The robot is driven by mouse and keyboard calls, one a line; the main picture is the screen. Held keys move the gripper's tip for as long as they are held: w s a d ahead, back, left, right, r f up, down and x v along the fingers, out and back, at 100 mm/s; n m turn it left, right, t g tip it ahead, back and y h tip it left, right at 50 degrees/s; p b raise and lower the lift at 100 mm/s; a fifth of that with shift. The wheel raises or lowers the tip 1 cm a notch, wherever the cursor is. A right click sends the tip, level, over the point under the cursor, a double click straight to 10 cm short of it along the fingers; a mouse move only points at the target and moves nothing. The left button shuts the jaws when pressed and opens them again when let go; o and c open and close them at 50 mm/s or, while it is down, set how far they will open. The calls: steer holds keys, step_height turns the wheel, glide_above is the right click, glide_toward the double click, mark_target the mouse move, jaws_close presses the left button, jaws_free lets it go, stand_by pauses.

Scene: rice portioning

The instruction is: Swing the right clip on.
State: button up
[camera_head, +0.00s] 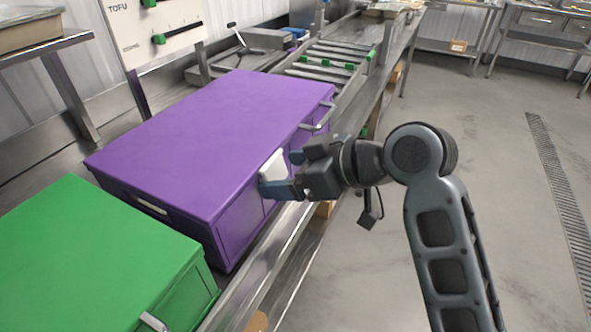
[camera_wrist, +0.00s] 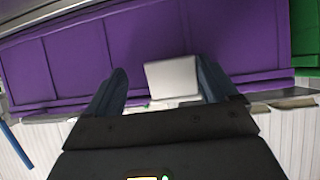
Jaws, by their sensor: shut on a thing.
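The purple lidded box (camera_head: 205,135) stands on the metal counter, its lid down flat. A pale clip plate (camera_head: 272,167) is at the box's side that faces my arm, just below the lid edge. My gripper (camera_head: 280,174) reaches it from the right and is shut on it. In the wrist view the clip plate (camera_wrist: 172,77) lies between the two blue fingers, in front of the purple wall. Whether the clip is hooked over the lid rim cannot be told.
A metal handle (camera_head: 322,117) juts from the purple box's same side, farther back. A green box (camera_head: 95,255) stands close at the front left. A roller conveyor (camera_head: 325,62) lies behind. The floor to the right is clear.

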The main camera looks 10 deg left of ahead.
steer(key=shift+s+a+f, duration=0.25)
steer(key=shift+a, duration=0.3)
steer(key=shift+s+a+f, duration=0.25)
steer(key=shift+a, duration=0.25)
steer(key=p+v, duration=0.3)
steer(key=v, duration=0.3)
steer(key=shift+r, duration=0.25)
steer(key=shift+s, duration=0.1)
